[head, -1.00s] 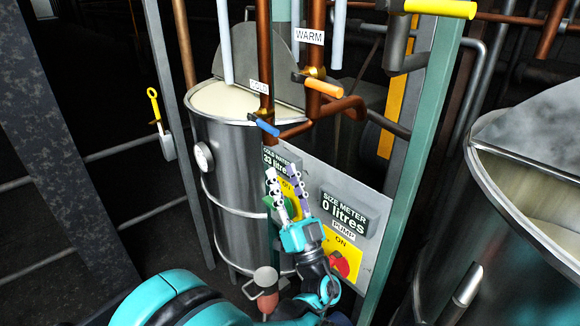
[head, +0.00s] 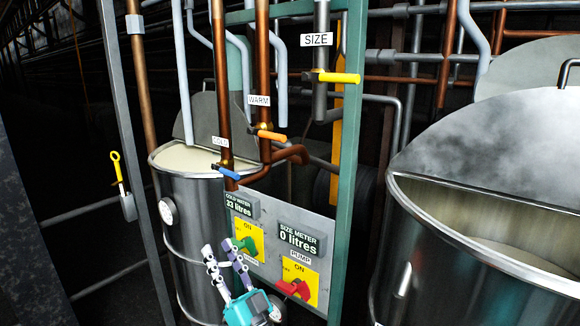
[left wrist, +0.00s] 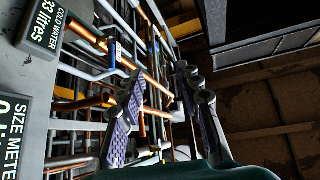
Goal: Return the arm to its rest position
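My left gripper (head: 219,247) is at the bottom of the head view, below and left of the control panel's switches. Its fingers point up, stand apart and hold nothing. In the left wrist view the two padded fingers (left wrist: 158,82) are also spread, with pipes behind them and no object between them. Most of the left arm is below the head view's edge. My right gripper is out of sight.
Steel vats stand left (head: 192,240) and right (head: 450,290). A green post (head: 347,180) rises beside the panel.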

